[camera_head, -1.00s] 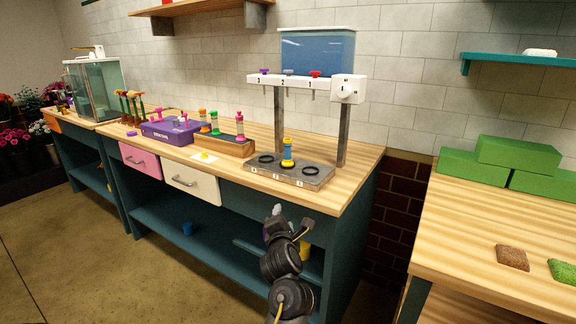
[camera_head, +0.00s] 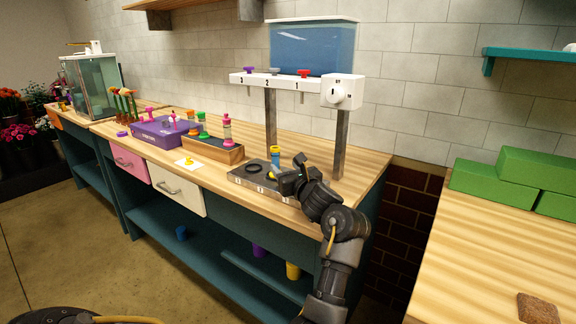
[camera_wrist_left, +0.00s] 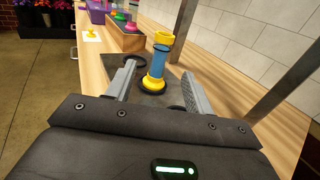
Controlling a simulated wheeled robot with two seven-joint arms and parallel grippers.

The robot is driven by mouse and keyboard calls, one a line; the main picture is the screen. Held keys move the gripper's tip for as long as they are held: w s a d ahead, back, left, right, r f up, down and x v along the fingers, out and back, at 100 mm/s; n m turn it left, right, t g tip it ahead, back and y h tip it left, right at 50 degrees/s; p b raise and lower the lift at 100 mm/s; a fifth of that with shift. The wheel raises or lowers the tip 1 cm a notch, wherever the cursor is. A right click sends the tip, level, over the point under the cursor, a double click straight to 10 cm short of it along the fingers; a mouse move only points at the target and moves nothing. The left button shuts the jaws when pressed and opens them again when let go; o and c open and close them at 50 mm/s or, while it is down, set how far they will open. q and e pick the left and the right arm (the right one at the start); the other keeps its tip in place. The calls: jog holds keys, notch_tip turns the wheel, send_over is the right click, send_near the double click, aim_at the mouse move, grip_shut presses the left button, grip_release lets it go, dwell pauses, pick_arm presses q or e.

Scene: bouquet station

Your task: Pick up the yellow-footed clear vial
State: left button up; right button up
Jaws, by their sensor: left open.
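The yellow-footed vial (camera_head: 275,158) stands upright on the dark stand plate (camera_head: 240,183) under the dispenser. Its middle looks blue, and it has a yellow top and a wide yellow foot. In the left wrist view the vial (camera_wrist_left: 159,62) is between the two fingers, with a gap on each side. My left gripper (camera_head: 288,181) is low at the front right of the vial and hides part of its foot in the head view. In the left wrist view the left gripper (camera_wrist_left: 158,76) is open and empty. My right gripper is not in view.
The dispenser (camera_head: 290,82) stands on metal posts, one (camera_head: 340,143) close behind my left arm. A wooden rack (camera_head: 213,150) with several colored vials, a purple box (camera_head: 160,130) and a white card (camera_head: 188,162) lie to the left. Green blocks (camera_head: 500,175) lie on the right table.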

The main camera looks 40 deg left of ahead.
aim_at(277, 156)
pick_arm(q)
jog(key=shift+w+a, duration=0.1)
jog(key=shift+w, duration=0.1)
jog(key=shift+a, duration=0.15)
jog(key=shift+a+r, duration=0.25)
jog(key=shift+a, duration=0.05)
jog(key=p+x, duration=0.1)
jog(key=x, duration=0.3)
jog(key=shift+w+f, duration=0.15)
jog(key=shift+w, duration=0.2)
jog(key=shift+a, duration=0.3)
jog(key=x, duration=0.1)
jog(key=p+x, duration=0.1)
jog(key=x, duration=0.2)
jog(key=shift+a+r, duration=0.1)
jog(key=shift+r, duration=0.15)
jog(key=shift+w+a+f, duration=0.1)
jog(key=shift+w+a, duration=0.05)
jog(key=shift+a, duration=0.1)
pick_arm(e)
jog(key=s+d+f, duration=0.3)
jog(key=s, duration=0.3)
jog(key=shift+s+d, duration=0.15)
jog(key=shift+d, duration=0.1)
pick_arm(q)
jog(key=shift+c, duration=0.2)
